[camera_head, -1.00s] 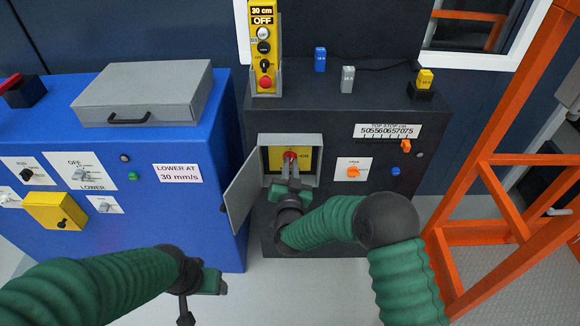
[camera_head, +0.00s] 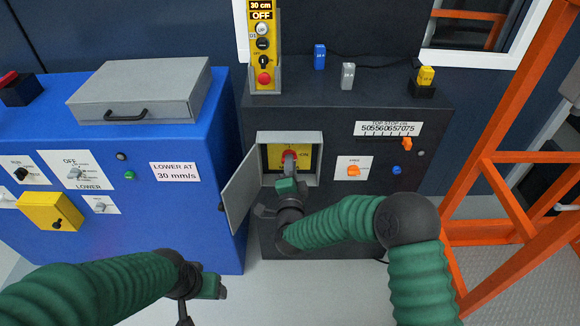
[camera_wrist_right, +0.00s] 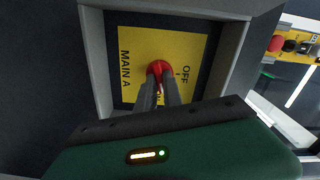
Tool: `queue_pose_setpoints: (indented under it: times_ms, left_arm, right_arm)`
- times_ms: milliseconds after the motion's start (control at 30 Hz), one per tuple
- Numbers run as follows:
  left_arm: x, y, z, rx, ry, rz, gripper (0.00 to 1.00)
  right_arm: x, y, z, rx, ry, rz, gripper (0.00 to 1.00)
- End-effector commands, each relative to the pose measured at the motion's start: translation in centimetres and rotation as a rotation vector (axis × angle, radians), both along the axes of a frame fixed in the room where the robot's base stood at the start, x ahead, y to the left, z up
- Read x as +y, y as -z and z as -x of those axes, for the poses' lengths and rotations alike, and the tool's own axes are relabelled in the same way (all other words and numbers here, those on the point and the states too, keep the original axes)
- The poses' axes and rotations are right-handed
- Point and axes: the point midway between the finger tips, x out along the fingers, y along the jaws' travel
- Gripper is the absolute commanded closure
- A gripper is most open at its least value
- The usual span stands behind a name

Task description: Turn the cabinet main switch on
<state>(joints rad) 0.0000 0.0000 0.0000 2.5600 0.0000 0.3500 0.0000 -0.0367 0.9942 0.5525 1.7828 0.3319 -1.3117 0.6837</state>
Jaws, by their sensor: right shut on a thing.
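The main switch is a red knob (camera_head: 289,155) on a yellow plate inside a small grey box on the dark cabinet (camera_head: 345,112). The box's grey door (camera_head: 241,190) hangs open to the left. My right gripper (camera_head: 289,163) reaches into the box and is shut on the knob. In the right wrist view the red knob (camera_wrist_right: 160,67) sits between my right fingertips (camera_wrist_right: 160,76). The plate reads "MAIN A" and "OFF"; my fingers hide part of it. My left gripper (camera_head: 205,286) is low, away from the cabinet; its jaws are unclear.
A blue cabinet (camera_head: 190,215) with a grey case (camera_head: 140,90) stands left. A yellow pendant (camera_head: 263,45) reading "OFF" stands on the dark cabinet near several small coloured blocks. An orange frame (camera_head: 500,190) rises at the right. The box walls closely surround my right fingers.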

Motion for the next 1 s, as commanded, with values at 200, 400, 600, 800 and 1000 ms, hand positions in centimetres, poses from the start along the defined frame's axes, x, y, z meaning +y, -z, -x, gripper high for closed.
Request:
queue_pose_setpoints:
  times_ms: [200, 400, 600, 800, 1000]
  left_arm:
    - [0.00, 0.63, 0.00, 0.000, 0.000, 0.000, 0.34]
    - [0.00, 0.89, 0.01, 0.000, 0.000, 0.000, 0.34]
    - [0.00, 1.02, 0.00, 0.000, 0.000, 0.000, 0.34]
    - [0.00, 1.04, 0.00, 0.000, 0.000, 0.000, 0.34]
    - [0.00, 1.04, 0.00, 0.000, 0.000, 0.000, 0.34]
  right_arm:
    - [-0.17, 0.56, 0.07, 0.007, 0.003, -0.160, 1.00]
    - [-0.20, 0.63, 0.07, 0.008, 0.003, -0.262, 1.00]
    - [-0.21, 0.69, 0.09, 0.009, 0.004, -0.315, 1.00]
    - [-0.23, 0.74, 0.09, 0.011, 0.004, -0.331, 1.00]
    - [-0.27, 0.81, 0.10, 0.013, 0.005, -0.331, 1.00]
